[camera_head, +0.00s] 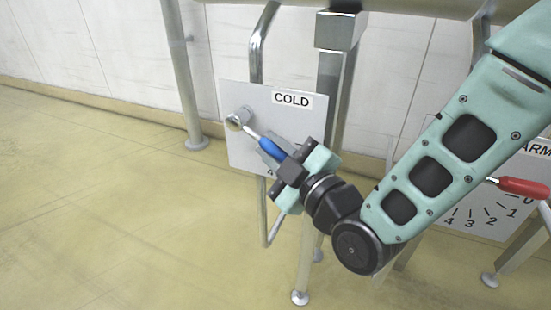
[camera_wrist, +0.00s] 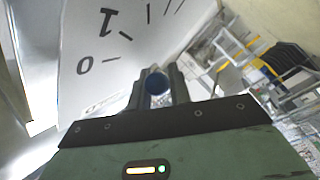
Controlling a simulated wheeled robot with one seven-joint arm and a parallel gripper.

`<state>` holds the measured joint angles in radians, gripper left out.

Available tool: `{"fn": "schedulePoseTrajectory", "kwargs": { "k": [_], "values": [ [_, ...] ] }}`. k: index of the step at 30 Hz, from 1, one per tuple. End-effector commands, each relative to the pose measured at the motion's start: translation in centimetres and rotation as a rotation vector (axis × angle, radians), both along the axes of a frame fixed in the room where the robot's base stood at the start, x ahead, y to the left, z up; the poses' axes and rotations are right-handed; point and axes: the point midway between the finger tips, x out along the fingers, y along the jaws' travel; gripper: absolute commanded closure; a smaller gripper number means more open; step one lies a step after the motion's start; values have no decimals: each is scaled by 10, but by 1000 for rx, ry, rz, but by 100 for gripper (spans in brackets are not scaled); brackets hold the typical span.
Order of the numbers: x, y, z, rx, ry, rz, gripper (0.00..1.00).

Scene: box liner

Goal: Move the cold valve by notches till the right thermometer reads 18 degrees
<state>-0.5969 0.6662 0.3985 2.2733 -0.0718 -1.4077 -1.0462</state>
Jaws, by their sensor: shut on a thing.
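The cold valve's lever, with a blue grip (camera_head: 270,147), slopes down and right from its round metal hub (camera_head: 234,122) on the grey plate marked COLD (camera_head: 257,98). My gripper (camera_head: 283,160) is shut on the blue grip near its outer end. In the wrist view the blue grip's round end (camera_wrist: 157,84) sits between my two fingers (camera_wrist: 157,90). That view also shows the marks 0 and 1 on the plate (camera_wrist: 88,78). My gripper and arm hide most of the scale in the head view. No thermometer is in view.
A second plate (camera_head: 474,226) at right has a red-gripped lever (camera_head: 523,187), numbers and a partly hidden label ending in ARM. Metal pipes and posts (camera_head: 182,75) stand around the plates. The floor at left (camera_head: 90,200) is clear.

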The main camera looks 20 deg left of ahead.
Motion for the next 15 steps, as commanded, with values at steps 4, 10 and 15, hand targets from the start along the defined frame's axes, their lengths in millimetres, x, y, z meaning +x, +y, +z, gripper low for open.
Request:
{"fn": "schedulePoseTrajectory", "kwargs": {
  "k": [4, 10, 15],
  "values": [
    [0, 4, -13, 73, -9, 1, 100],
    [0, 8, -19, 169, -16, 2, 100],
    [1, 12, -21, 240, -22, 2, 100]
  ]
}}
